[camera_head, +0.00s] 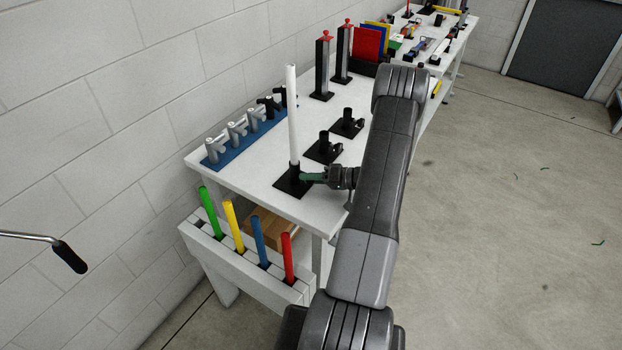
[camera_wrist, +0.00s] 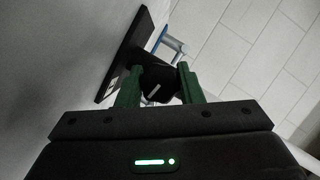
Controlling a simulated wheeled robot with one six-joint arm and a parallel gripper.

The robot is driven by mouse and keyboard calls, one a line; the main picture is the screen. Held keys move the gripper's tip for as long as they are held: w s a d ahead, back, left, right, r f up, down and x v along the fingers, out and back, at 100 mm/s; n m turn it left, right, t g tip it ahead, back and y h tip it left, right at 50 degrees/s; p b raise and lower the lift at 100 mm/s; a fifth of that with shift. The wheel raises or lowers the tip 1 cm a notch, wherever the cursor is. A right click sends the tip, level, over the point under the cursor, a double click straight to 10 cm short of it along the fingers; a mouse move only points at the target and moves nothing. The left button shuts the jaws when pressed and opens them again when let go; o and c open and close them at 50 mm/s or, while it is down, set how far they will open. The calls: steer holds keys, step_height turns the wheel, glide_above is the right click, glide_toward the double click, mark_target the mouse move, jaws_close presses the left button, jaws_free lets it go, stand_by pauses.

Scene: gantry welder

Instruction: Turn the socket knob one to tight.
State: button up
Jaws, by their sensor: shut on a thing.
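A black socket (camera_head: 293,186) on a square black base plate stands at the near end of the white table. A tall white rod (camera_head: 292,115) stands upright in it. My gripper (camera_head: 311,177) reaches in from the right at the socket's side. In the wrist view its green fingers (camera_wrist: 158,88) are closed on both sides of a black knob (camera_wrist: 157,78) with a pale line on it. The black base plate (camera_wrist: 120,58) shows beyond, at the left. In the head view the fingers hide the knob.
Two similar empty sockets (camera_head: 323,149) and (camera_head: 347,124) stand farther back on the table (camera_head: 250,177). A blue rack (camera_head: 233,150) of grey fittings lies along the wall side. A white holder (camera_head: 240,262) with coloured rods stands at the near end.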

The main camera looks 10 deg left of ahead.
steer(key=o, duration=1)
steer(key=shift+c, duration=0.2)
steer(key=shift+d, duration=0.1)
steer(key=b+v, duration=0.3)
steer(key=v, duration=1)
steer(key=shift+d, duration=0.3)
